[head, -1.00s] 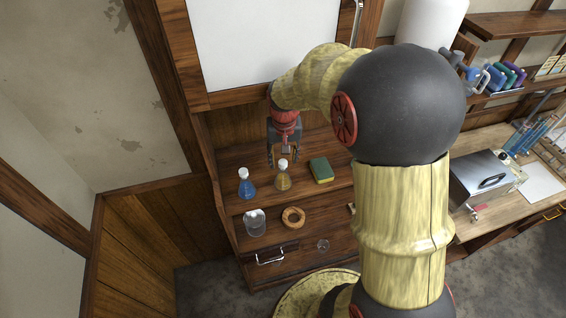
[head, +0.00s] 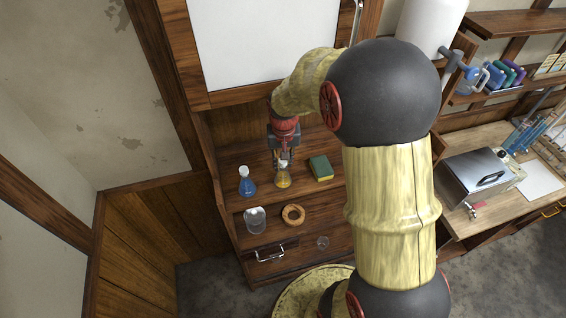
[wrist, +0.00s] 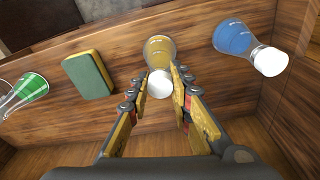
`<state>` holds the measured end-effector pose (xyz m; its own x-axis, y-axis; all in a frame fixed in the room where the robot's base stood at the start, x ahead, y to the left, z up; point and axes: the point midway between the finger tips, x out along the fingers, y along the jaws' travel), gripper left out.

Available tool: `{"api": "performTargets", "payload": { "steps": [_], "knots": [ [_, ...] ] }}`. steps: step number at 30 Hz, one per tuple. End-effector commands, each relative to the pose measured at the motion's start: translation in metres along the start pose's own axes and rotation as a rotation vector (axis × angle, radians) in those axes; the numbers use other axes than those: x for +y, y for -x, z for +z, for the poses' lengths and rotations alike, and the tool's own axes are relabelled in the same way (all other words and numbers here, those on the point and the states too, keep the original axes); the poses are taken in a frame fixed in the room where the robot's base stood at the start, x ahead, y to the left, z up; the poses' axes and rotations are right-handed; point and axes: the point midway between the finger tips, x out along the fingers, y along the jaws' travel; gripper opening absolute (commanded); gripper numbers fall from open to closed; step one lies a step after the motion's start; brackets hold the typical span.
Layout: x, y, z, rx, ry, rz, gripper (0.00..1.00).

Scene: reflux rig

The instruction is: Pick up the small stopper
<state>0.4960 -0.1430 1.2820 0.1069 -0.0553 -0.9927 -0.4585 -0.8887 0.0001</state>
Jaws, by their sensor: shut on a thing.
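A flask of amber liquid (head: 283,181) stands upright on the wooden shelf; it also shows at the top middle of the wrist view (wrist: 159,50). A white stopper (wrist: 160,84) is at its mouth, and I cannot tell whether it is still seated. My gripper (wrist: 160,74) is directly over this flask, its two fingers closed on either side of the stopper. In the head view my gripper (head: 282,159) hides the stopper and most of the flask's neck. A blue flask (head: 247,187) with its own white stopper (wrist: 269,61) stands to the left.
A green and yellow sponge (head: 320,168) lies right of the amber flask. A cork ring (head: 293,215), a clear glass vessel (head: 255,221) and a small glass dish (head: 322,242) are nearer the front. A green flask (wrist: 28,90) shows at the wrist view's left edge.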

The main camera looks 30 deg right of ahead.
Motion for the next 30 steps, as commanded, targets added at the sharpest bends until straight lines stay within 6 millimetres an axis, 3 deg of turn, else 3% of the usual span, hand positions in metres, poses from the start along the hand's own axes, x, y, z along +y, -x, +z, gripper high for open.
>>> {"api": "performTargets", "payload": {
  "steps": [11,17,21,30],
  "knots": [
    [0.000,0.001,0.000,0.001,0.000,0.000,0.10],
    [0.000,0.013,-0.003,0.004,0.000,-0.001,0.10],
    [0.000,0.033,-0.005,0.005,0.000,-0.001,0.10],
    [0.024,0.099,0.036,0.007,-0.002,-0.001,0.10]
  ]
}}
